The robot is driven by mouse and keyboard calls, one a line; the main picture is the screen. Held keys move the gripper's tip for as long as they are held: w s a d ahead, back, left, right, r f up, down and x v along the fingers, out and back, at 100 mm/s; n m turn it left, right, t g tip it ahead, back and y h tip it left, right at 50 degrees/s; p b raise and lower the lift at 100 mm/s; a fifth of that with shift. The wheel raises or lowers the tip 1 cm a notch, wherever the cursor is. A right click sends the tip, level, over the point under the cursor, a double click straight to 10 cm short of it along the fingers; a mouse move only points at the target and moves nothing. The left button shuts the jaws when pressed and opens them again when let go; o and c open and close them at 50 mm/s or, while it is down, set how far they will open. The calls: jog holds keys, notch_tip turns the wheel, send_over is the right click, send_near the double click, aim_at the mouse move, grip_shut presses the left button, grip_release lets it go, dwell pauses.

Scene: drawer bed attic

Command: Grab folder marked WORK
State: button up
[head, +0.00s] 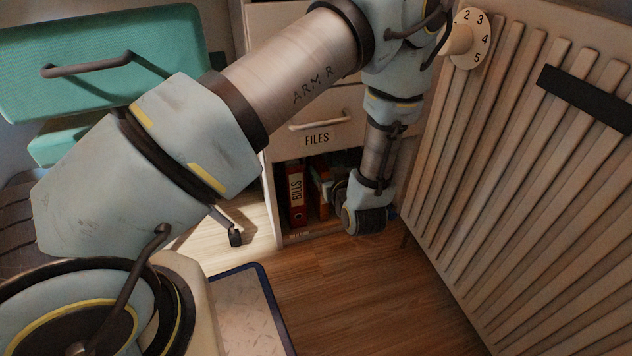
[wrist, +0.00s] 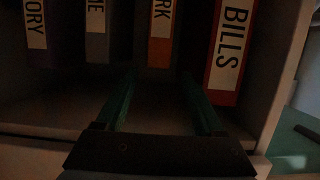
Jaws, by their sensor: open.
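In the wrist view, an orange folder (wrist: 159,52) stands upright on a shelf. Its white label shows the letters RK, with the upper part cut off by the picture's edge. My gripper (wrist: 159,76) is open and empty, its two dark green fingers pointing at the shelf. The fingertips lie to the left and right of the orange folder's lower end. I cannot tell whether they reach past its front. In the head view, an orange folder (head: 320,186) shows beside the red one, partly hidden by my wrist; the fingers are not clearly visible there.
A red BILLS folder (wrist: 229,55) stands right of the orange one. A grey folder (wrist: 97,35) and a purple folder (wrist: 36,35) stand left. The shelf sits under a FILES drawer (head: 318,122). A ribbed radiator (head: 520,170) stands close to the right of my arm.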

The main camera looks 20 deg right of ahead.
aim_at(320, 161)
jog(key=b+x, duration=0.4)
jog(key=x, duration=0.4)
jog(key=shift+w+d+f, duration=0.15)
jog(key=shift+w+d, duration=0.1)
jog(key=shift+w, duration=0.05)
grip_shut()
dwell(1.1)
